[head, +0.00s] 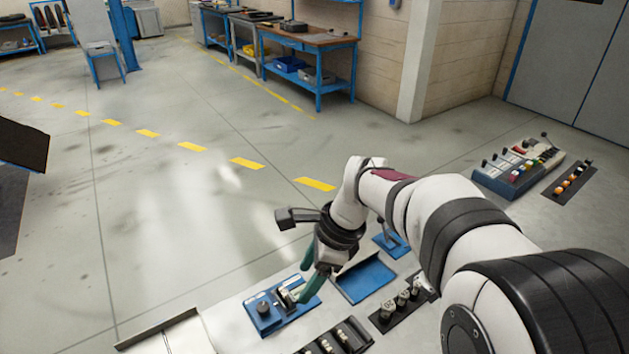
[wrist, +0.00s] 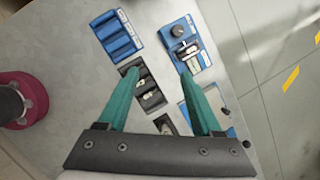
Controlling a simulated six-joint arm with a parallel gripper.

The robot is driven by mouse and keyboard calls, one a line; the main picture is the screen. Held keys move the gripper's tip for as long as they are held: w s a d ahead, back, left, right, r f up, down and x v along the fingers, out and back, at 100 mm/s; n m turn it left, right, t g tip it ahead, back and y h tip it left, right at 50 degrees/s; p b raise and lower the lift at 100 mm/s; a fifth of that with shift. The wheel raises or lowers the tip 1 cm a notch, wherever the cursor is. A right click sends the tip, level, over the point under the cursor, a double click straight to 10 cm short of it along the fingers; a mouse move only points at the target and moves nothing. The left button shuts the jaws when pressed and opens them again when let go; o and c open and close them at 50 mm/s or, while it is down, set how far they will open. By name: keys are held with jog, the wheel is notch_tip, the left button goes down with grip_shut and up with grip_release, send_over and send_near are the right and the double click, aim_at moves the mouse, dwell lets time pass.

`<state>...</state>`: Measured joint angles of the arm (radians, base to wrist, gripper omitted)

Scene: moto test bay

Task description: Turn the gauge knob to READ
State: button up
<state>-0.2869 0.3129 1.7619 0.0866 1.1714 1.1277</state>
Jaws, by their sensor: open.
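A blue plate (head: 265,325) on the bench carries a round black knob (head: 263,308), which I take for the gauge knob, with pale metal parts beside it. In the wrist view the knob (wrist: 178,30) sits near the top, on the same blue plate (wrist: 205,57). Its pointer and any READ mark are too small to make out. My gripper (head: 303,285) has two green fingers and is to the right of the knob in the head view. In the wrist view my gripper (wrist: 160,70) is open and empty, with the knob beyond its fingertips.
A slotted blue tray (wrist: 118,36) and a black tray with pale pieces (wrist: 150,88) lie close by. A blue tray (head: 366,281) and a black strip with pale cylinders (head: 385,318) lie right of my gripper. A blue rack (head: 510,185) stands farther right.

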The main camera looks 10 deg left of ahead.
jog(key=m, duration=0.2)
send_near(263, 306)
jog(key=x, duration=0.8)
jog(key=shift+f, duration=0.15)
jog(key=shift+y, duration=0.3)
grip_shut()
